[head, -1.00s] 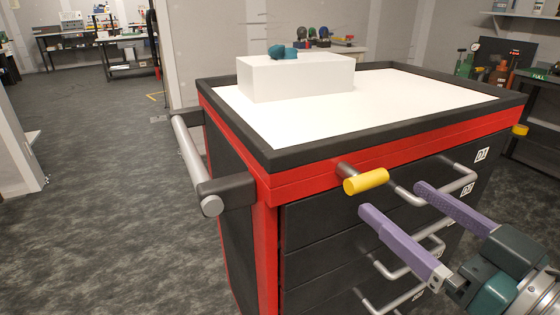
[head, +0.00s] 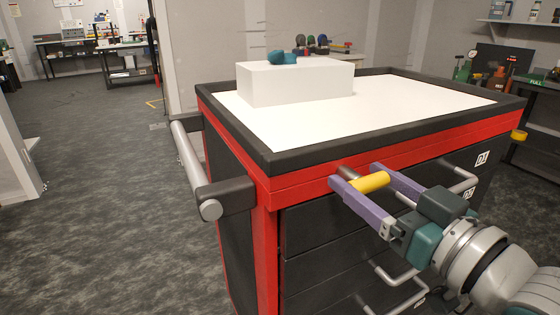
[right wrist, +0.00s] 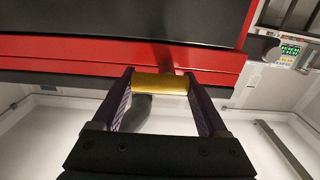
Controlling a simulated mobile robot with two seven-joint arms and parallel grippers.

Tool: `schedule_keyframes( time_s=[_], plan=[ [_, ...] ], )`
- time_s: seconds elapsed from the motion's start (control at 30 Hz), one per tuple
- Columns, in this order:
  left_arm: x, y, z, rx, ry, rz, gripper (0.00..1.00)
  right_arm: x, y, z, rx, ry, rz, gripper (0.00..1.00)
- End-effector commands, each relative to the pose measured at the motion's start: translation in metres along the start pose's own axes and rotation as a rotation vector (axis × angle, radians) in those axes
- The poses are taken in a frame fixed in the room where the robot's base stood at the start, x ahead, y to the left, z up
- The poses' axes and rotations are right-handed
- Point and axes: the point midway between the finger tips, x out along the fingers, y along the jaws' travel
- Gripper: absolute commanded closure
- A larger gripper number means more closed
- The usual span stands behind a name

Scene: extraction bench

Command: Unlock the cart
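The cart (head: 262,228) is red and black with a white top and several drawers. A yellow lock handle (head: 369,182) sticks out on a short dark stem from its red upper front edge. My right gripper (head: 356,174) is at the handle, its two purple fingers on either side of it. In the right wrist view the yellow handle (right wrist: 160,84) spans crosswise between the open fingertips (right wrist: 161,80). The fingers are wide apart, and whether they touch its ends cannot be told. My left gripper is not in view.
A white box (head: 295,83) with a small teal object (head: 283,58) stands on the cart top. A grey push bar (head: 190,165) juts from the cart's left side. Drawer pulls (head: 400,279) stick out below my gripper. The floor on the left is clear.

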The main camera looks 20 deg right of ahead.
Motion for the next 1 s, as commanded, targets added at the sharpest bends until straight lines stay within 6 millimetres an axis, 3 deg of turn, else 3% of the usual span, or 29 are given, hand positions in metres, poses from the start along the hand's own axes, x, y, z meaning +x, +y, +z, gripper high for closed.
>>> schedule_keyframes(
  time_s=[0.03, 0.5, 0.77, 1.0],
  plan=[
    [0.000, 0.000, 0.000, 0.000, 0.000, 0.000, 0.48, 0.000, 0.000, 0.000, 0.000, 0.000, 0.000, 0.30],
    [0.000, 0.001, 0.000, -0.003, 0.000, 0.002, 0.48, 0.000, 0.000, 0.000, 0.000, 0.000, 0.000, 0.81],
    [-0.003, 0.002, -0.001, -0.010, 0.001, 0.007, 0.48, 0.000, 0.000, -0.001, -0.032, 0.000, 0.000, 0.81],
    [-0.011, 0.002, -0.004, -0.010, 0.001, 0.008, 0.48, 0.000, 0.000, -0.004, -0.161, 0.000, 0.001, 0.81]
  ],
)
